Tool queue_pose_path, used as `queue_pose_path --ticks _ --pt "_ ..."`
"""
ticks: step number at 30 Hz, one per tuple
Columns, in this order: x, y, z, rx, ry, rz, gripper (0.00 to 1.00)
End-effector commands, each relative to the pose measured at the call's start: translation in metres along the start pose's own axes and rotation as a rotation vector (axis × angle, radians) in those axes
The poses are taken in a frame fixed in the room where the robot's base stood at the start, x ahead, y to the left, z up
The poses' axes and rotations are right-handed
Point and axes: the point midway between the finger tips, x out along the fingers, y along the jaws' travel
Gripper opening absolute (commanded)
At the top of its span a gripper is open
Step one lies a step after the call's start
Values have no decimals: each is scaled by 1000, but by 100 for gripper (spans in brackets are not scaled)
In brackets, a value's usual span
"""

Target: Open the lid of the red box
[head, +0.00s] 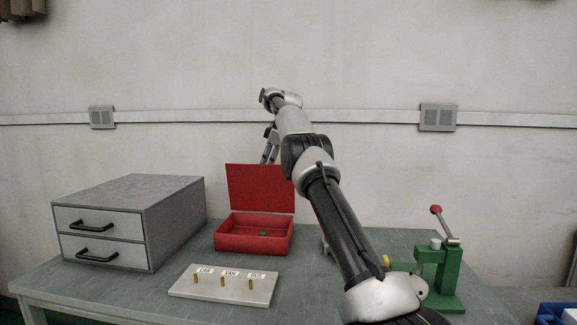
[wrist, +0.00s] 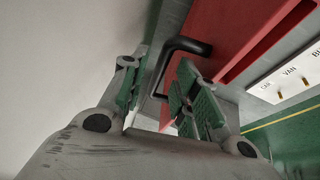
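The red box (head: 240,243) stands on the table in the head view. Its lid (head: 255,188) stands about upright at the back edge, so the box is open. A small green thing (head: 263,234) lies inside. My gripper (head: 268,158) is at the lid's upper edge and partly behind it. In the wrist view, a black bar handle (wrist: 162,66) on the red lid (wrist: 225,35) lies between my two spread fingers. The fingers look apart, with gaps beside the handle. Whether one finger touches it cannot be told.
A grey two-drawer cabinet (head: 150,215) stands left of the box. A white board (head: 222,289) with labels CAR, VAN, BUS and brass pins lies in front. A green press (head: 440,275) with a red-knobbed lever stands right. A blue bin (head: 556,312) is at lower right.

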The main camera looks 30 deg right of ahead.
Motion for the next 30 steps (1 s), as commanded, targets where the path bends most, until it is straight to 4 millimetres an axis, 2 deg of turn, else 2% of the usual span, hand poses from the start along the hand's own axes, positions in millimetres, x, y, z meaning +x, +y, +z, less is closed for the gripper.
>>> queue_pose_path --ticks 8,18,21,30 --pt "-9 -9 17 4 -2 -3 30" --pt "-38 -36 74 6 -8 -3 30" --pt "-43 -43 85 3 -6 -4 30" --pt "-48 -50 97 1 -2 -4 30"
